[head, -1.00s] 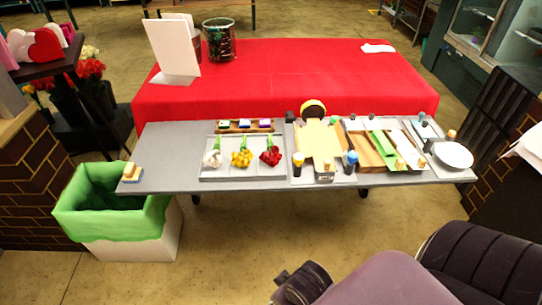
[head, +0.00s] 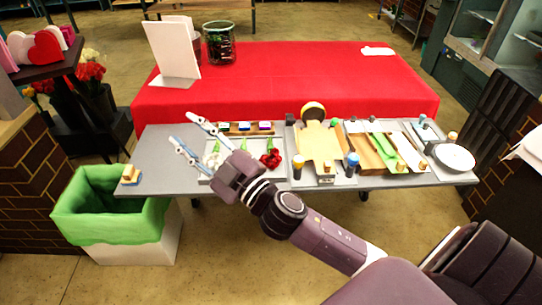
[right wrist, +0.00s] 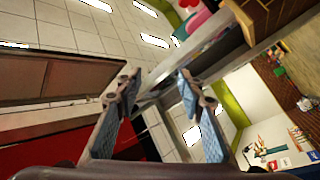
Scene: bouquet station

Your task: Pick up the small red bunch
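The small red bunch (head: 271,159) lies in the right part of a grey tray (head: 279,177) on the grey table, its green stem pointing away. My right gripper (head: 181,127) is open and empty, raised over the left part of the tray, with its fingers pointing up and left. Its palm is left of the red bunch and apart from it. The gripper hides the yellow bunch and partly covers the white bunch (head: 209,160). In the right wrist view the two spread fingers (right wrist: 155,92) have nothing between them, and no bunch shows. My left gripper is not in view.
Behind the tray is a wooden holder (head: 262,128) with small coloured items. A green-lined bin (head: 110,222) stands at the front left. The red table (head: 300,75) behind is mostly clear.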

